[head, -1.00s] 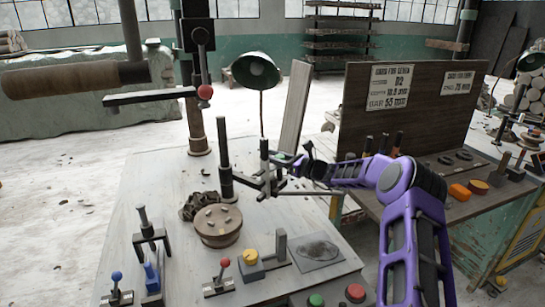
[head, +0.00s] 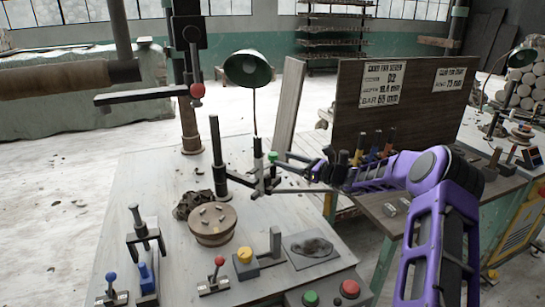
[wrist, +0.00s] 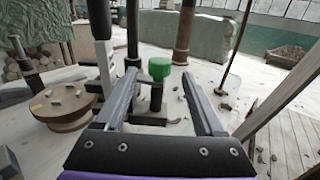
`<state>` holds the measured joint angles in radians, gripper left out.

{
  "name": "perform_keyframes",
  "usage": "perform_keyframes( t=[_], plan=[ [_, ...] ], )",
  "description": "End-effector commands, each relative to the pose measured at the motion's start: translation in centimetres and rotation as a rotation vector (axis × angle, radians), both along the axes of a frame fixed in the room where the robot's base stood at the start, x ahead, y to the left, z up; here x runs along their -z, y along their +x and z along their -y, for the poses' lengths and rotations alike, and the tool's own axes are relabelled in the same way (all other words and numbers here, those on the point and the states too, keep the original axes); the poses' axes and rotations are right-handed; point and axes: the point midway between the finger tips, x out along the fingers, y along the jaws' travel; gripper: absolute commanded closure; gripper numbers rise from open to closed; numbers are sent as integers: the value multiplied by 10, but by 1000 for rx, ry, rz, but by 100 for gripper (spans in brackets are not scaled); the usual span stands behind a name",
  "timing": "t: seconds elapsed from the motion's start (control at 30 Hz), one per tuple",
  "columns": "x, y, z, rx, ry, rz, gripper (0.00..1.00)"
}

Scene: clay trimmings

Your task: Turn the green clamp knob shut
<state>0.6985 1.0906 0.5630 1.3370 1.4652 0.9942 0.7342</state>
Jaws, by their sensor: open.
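The green clamp knob (head: 273,157) stands on a dark clamp beside an upright dark post (head: 257,148) on the grey worktable (head: 150,190). In the wrist view the green knob (wrist: 159,68) is upright at the fingertips, in the gap between the two fingers. My gripper (head: 283,172) reaches in from the right, open, with one finger to each side of the knob. The wrist view shows my gripper (wrist: 159,76) with clear space between each finger and the knob. I cannot tell whether the fingertips reach fully past it.
A round wooden disc (head: 212,238) with pale lumps and a tall dark post (head: 218,160) stand left of the clamp. A yellow-topped block (head: 245,257) and a red-knobbed lever (head: 219,263) are nearer. A leaning board (head: 290,108) rises behind.

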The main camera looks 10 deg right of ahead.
Motion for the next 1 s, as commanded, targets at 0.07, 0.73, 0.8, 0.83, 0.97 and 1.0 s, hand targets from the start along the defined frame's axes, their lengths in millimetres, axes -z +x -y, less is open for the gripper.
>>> perform_keyframes(
  t=[0.07,0.73,0.8,0.83,0.97,1.0],
  plan=[
    [-1,-14,17,4,0,-1,29],
    [0,-62,67,-1,-1,1,29],
    [0,-62,67,-1,-1,0,29],
    [0,-62,67,-1,-1,1,29],
    [0,-62,64,5,3,-2,29],
    [1,-63,62,11,6,-4,29]
  ],
)
